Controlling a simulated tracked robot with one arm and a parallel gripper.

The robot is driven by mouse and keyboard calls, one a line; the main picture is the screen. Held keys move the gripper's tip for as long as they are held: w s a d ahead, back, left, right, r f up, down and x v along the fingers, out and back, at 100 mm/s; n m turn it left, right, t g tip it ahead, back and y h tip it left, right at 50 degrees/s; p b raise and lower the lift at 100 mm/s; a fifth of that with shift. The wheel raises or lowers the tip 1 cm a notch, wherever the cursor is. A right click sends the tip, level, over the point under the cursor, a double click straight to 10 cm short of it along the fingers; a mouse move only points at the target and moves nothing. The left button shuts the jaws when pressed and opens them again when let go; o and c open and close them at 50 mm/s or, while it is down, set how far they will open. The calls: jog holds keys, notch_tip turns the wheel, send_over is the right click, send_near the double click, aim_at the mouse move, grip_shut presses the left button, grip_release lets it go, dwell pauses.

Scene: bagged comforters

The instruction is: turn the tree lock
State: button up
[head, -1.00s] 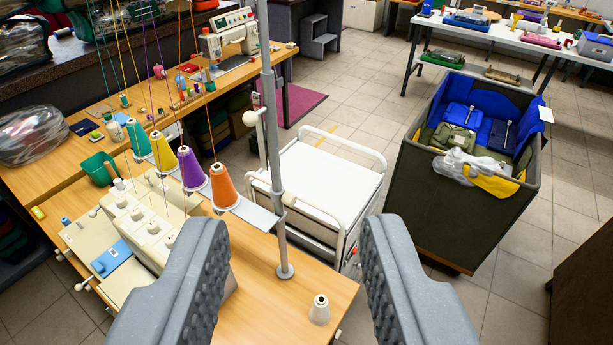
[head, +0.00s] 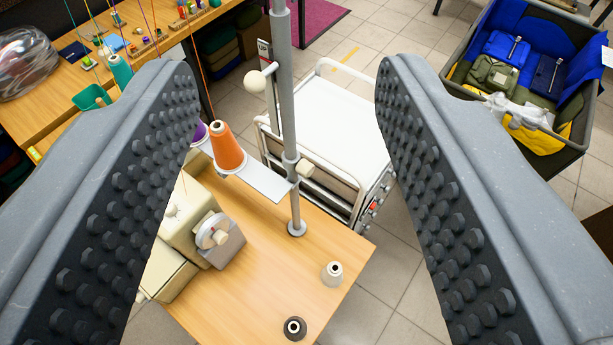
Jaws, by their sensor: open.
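The thread tree is a grey upright pole (head: 284,110) standing on the wooden sewing table (head: 260,270). A cream round knob (head: 254,82) sticks out to the left of the pole. A second, cylindrical cream knob (head: 305,168) sits lower, on the collar at the pole's right side. No label shows which knob is the lock. My gripper (head: 287,80) is open and empty. Its two ridged grey fingers frame the pole from left and right, and neither appears to touch it.
An orange thread cone (head: 228,148) sits on the tree's flat arm, left of the pole. A cream sewing machine (head: 190,215) is below it. A white cone (head: 332,272) and a dark spool (head: 294,328) stand on the table. A white cart (head: 335,110) is behind.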

jog(key=w+d+f+n+g+y+b, duration=0.15)
jog(key=w+f+y+b, duration=0.3)
jog(key=f, duration=0.55)
jog(key=w+d+f+n+g+y+b, duration=0.1)
jog(key=w+f+n+g+y+b, duration=0.3)
jog(key=f, duration=0.6)
jog(key=n+t+y+b, duration=0.1)
jog(key=n+y+b, duration=0.1)
jog(key=y+b, duration=0.6)
send_near(310, 174)
jog(key=w+a+b, duration=0.1)
jog(key=a, duration=0.1)
jog(key=w+a+r+h+b, duration=0.1)
jog(key=w+a, duration=0.1)
jog(key=a, duration=0.1)
jog(key=w+a+h+b, duration=0.1)
jog(key=w+a+b, duration=0.1)
jog(key=a, duration=0.1)
jog(key=shift+r+h, duration=0.25)
jog(key=shift+r, duration=0.1)
